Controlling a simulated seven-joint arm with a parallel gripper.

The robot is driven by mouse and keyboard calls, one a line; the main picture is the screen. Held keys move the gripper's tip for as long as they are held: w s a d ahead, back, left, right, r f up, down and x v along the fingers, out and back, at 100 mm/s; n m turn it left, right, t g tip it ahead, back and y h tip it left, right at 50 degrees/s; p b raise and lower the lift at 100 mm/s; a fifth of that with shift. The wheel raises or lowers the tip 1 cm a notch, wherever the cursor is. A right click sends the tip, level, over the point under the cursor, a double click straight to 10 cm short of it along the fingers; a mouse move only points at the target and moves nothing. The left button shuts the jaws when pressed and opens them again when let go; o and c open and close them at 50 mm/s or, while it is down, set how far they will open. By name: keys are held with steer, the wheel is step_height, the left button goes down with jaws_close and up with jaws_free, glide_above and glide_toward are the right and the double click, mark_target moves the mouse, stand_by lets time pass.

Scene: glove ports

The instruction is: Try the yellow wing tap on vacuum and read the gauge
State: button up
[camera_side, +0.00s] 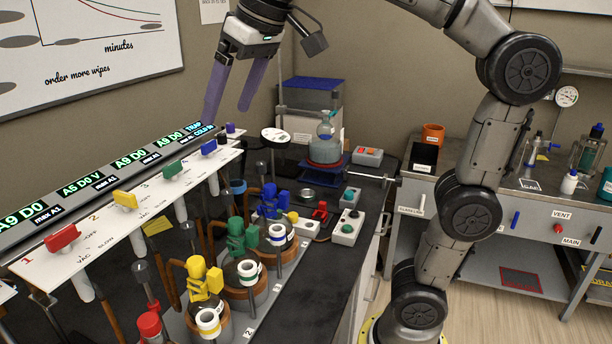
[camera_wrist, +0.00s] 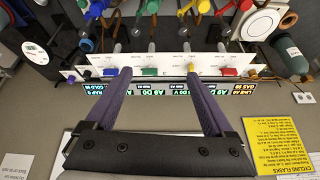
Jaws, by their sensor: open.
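The yellow wing tap (camera_side: 126,200) sits on the white sloped panel (camera_side: 80,235), between the red tap (camera_side: 61,238) and the green tap (camera_side: 166,174). "VAC", "SLOW" and "OFF" are printed on the panel; which mark the yellow wing points to is unclear. My gripper (camera_side: 227,112) is open and empty, above the panel's far end near the blue tap (camera_side: 208,147). In the wrist view its fingers spread around the green tap (camera_wrist: 148,72), with the right tip near the yellow tap (camera_wrist: 190,70). A white round dial (camera_side: 276,135) stands behind; its reading is too small to tell.
Digital displays (camera_side: 82,186) run along behind the taps. Flasks with yellow, green and blue clamps (camera_side: 205,283) crowd the bench before the panel. A stand with a round flask (camera_side: 325,128) is at the back. Another gauge (camera_side: 567,95) hangs at right.

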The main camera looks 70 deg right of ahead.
steer(key=s+d+f, duration=0.2)
steer(key=s+f, duration=0.8)
steer(key=f, duration=0.2)
steer(key=shift+s+d, duration=0.35)
steer(key=shift+d, duration=0.05)
steer(key=shift+s+r, duration=0.1)
steer(key=shift+r, duration=0.05)
steer(key=s+f+n, duration=0.1)
steer(key=s+f, duration=0.2)
steer(key=f, duration=0.8)
steer(key=shift+s, duration=0.25)
steer(key=shift+a+r, duration=0.1)
stand_by(3.9)
steer(key=shift+o, duration=1)
